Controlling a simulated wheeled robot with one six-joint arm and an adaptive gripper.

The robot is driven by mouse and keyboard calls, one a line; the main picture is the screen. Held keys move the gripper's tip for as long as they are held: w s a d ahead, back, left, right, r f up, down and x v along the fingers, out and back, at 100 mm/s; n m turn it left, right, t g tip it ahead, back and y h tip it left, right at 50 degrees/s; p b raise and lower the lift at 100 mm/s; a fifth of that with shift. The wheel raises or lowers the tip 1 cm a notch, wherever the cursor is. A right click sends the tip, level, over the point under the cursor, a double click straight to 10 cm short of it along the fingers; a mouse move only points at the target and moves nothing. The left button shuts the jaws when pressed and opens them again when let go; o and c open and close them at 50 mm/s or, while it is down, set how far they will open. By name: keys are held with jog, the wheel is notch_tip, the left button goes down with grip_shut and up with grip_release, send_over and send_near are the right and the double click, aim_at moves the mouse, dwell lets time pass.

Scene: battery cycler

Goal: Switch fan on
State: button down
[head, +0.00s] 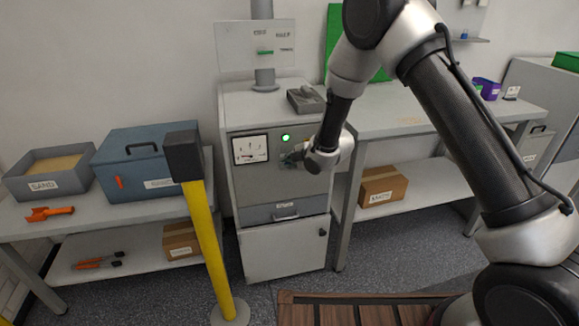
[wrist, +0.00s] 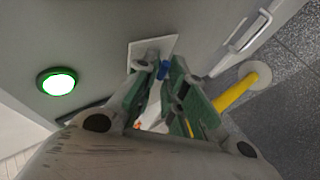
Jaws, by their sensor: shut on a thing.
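The fan switch appears to be a small blue knob (wrist: 164,69) on a white plate (wrist: 150,48) on the grey cabinet front; its label cannot be read. My gripper (wrist: 160,78), with green finger pads, is shut on the blue knob in the wrist view. In the head view my gripper (head: 291,157) is at the front of the grey cabinet (head: 284,250), right of the dial gauge (head: 250,149). There my wrist hides the knob. A green lamp (head: 285,138) glows above the gripper and also shows in the wrist view (wrist: 58,82).
A yellow post with a black head (head: 207,235) stands in front, left of the cabinet. A drawer handle (head: 285,217) lies below the gripper. A duct with a labelled panel (head: 256,45) rises above the cabinet. Benches flank it on both sides.

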jog(key=shift+w+a+r+m+g+h, duration=0.1)
jog(key=shift+r+m+g+h, duration=0.15)
jog(key=shift+g, duration=0.6)
jog(key=shift+w+a+r+m+g+h, duration=0.1)
jog(key=shift+r+m+g+h, duration=0.2)
jog(key=shift+g, duration=0.55)
jog(key=shift+f, duration=0.15)
jog(key=c, duration=1.6)
grip_release()
jog(key=shift+w, duration=0.1)
jog(key=shift+o, duration=0.2)
jog(key=v, duration=0.8)
jog(key=shift+w+a, duration=0.1)
